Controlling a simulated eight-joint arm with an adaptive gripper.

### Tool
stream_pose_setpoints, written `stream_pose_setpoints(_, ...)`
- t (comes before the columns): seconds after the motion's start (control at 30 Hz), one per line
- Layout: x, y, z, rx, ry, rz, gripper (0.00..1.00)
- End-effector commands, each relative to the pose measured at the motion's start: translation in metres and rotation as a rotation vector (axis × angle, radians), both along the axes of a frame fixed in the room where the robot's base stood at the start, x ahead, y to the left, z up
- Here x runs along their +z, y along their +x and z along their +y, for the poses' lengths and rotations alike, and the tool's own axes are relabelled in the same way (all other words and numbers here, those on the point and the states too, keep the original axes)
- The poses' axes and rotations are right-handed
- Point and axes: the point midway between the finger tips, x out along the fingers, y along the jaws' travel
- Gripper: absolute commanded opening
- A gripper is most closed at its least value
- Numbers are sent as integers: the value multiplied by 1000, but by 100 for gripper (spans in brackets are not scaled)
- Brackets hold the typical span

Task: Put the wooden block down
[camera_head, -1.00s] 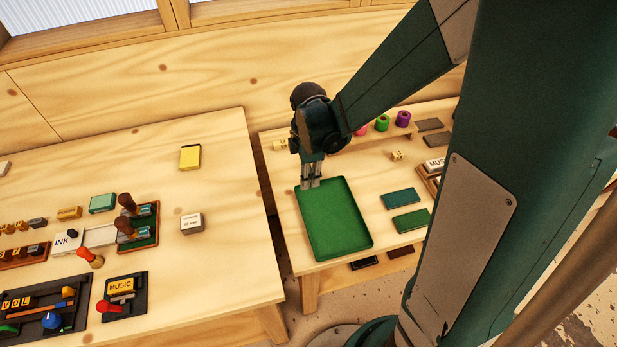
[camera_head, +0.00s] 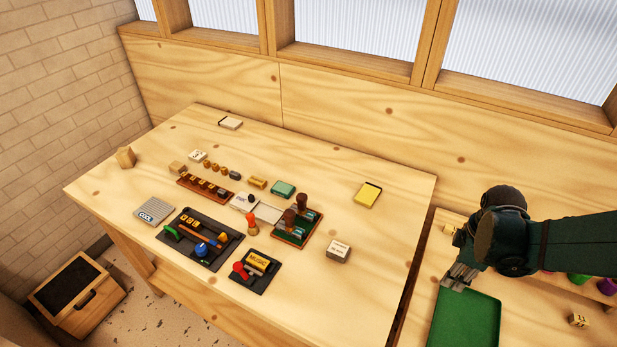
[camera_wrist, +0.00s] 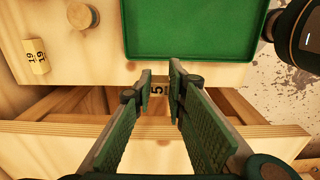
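My gripper (camera_head: 460,277) hangs at the far-left corner of the green tray (camera_head: 465,325) in the head view. In the wrist view my gripper (camera_wrist: 161,82) has its two green-padded fingers close together at the tips. A small wooden block (camera_wrist: 157,91) marked "5" shows between the fingertips and appears gripped there; most of it is hidden by the fingers. The head view does not show it clearly. The wrist view shows the gap between the two tables behind it. The green tray (camera_wrist: 190,52) looks empty.
A number block (camera_wrist: 36,57) marked "19" and a round wooden piece (camera_wrist: 81,15) are near the tray. The left table (camera_head: 330,300) holds a yellow pad (camera_head: 367,194), a white-topped block (camera_head: 338,250), stamps and dark trays. Its right side has bare room.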

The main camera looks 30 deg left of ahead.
Motion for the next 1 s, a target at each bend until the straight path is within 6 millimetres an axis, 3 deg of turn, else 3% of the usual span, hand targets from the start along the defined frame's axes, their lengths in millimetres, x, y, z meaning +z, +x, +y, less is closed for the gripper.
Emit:
stream_pose_setpoints(0.5, 46, -47, 88, 9, 0, 0, 10)
stream_pose_setpoints(1.0, 87, -105, 161, 15, 0, 0, 10)
